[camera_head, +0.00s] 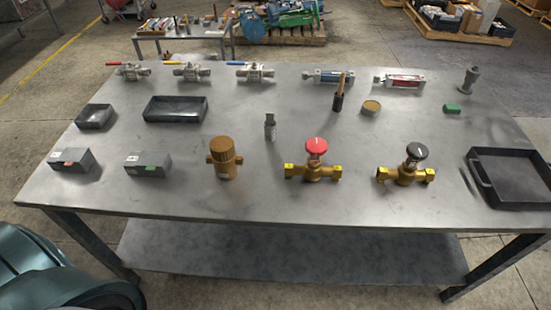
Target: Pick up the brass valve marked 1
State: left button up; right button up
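A brass valve with a red round handwheel (313,172) stands near the table's front edge, right of centre. A second brass valve with a black round handwheel (405,176) stands to its right. Both have yellow patches at their pipe ends. No number is readable on either, so I cannot tell which is marked 1. A brown-gold cylindrical fitting (224,160) with side lugs stands upright to their left. Neither of my grippers shows in the view.
The grey metal table (260,208) also bears several lever valves (192,73) along the back, two grey blocks (148,165) at front left, dark trays (176,110) at left, and a handled black tray (512,178) at right.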

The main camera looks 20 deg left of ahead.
aim_at(312, 171)
jog(key=j, duration=0.8)
jog(key=k+j, duration=0.1)
jog(key=j, duration=0.7)
